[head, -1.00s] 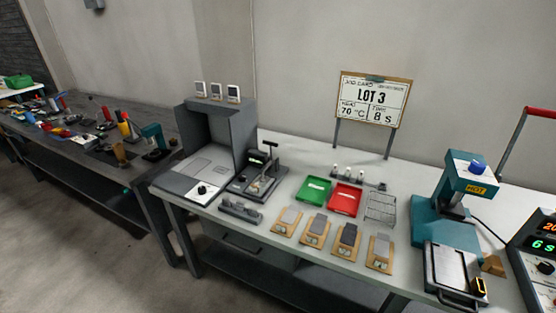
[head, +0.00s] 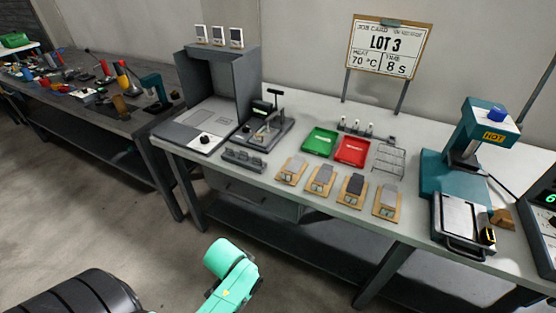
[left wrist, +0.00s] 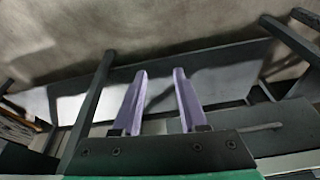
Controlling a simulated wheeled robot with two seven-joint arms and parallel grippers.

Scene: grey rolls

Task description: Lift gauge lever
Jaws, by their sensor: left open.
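The gauge (head: 265,133) stands on the light worktop, just right of the grey hooded station. It has a dark base, metal parts and a small dark display. Its lever (head: 276,94) rises at the back and ends in a black crossbar. My left gripper (left wrist: 160,74) shows in the left wrist view with two purple fingers apart and nothing between them. It faces bench legs and a low shelf, away from the gauge. In the head view my green arm link shows low down, but no gripper fingers do. My right gripper is in neither view.
The hooded station (head: 216,90) stands left of the gauge. A dark grey block (head: 244,160) sits in front. Green (head: 320,142) and red (head: 352,151) trays lie to the right, with several sample boards nearer the front edge. A teal press (head: 465,155) stands farther right.

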